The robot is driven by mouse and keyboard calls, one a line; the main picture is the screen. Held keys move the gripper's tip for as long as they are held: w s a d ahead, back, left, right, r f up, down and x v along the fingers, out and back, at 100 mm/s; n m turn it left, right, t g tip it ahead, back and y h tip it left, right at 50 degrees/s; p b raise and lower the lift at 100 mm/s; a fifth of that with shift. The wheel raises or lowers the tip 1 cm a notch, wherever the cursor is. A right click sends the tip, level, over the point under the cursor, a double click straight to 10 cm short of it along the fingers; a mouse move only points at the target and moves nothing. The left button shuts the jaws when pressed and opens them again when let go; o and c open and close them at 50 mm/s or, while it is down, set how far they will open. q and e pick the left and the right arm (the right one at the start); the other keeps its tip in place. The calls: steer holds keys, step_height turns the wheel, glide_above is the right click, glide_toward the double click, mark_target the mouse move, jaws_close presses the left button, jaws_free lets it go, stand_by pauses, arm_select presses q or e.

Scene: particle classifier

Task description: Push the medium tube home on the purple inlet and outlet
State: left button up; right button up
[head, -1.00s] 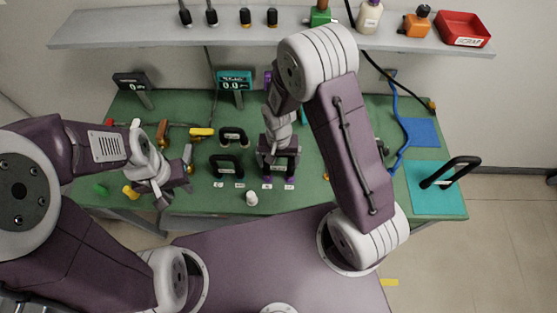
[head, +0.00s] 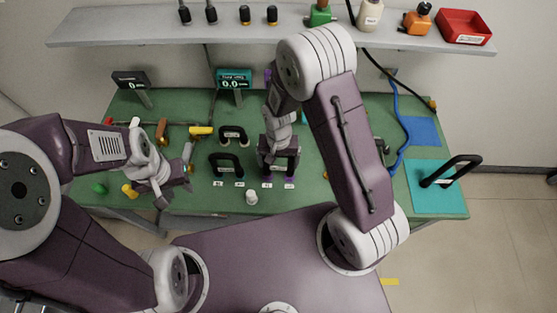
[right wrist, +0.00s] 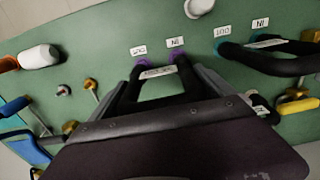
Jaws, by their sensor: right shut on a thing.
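The medium tube (right wrist: 158,72) is a black U-shaped hose with a pale label on its cross part. In the head view the tube (head: 281,162) stands at the middle of the green bench, under my right gripper (head: 280,152). My right gripper is shut on it, and its fingers flank the tube in the right wrist view. The tube's two ends meet the purple inlet and outlet (right wrist: 174,57), where purple rings show at the ends. How deep the ends sit is not clear. My left gripper (head: 174,180) is open and empty over the bench's left part.
Another black tube (head: 226,164) stands close left on teal fittings, and a smaller one (head: 232,133) stands behind it. A white knob (head: 251,197) is near the front edge. A large black tube (head: 455,170) is on the teal mat (head: 425,205) at right. A shelf (head: 150,30) spans the back.

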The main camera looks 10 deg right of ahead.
steer(key=shift+f+b, duration=0.9)
steer(key=shift+f, duration=0.45)
steer(key=o, duration=1.2)
step_height(320, 180, up, 9)
steer(key=shift+r, duration=0.1)
steer(key=s+d+r+m+t, duration=0.1)
steer(key=s+d+r, duration=0.1)
steer(key=d+r, duration=0.35)
steer(key=shift+s+d+f+n, duration=0.25)
steer(key=shift+s+n, duration=0.4)
steer(key=shift+s, duration=0.4)
steer(key=shift+s+d+f+n, duration=0.15)
steer(key=shift+s+d+n, duration=0.2)
steer(key=shift+s+n, duration=0.55)
steer(key=shift+s+d+f+n, duration=0.25)
steer(key=shift+s+n, duration=0.2)
steer(key=shift+s, duration=0.8)
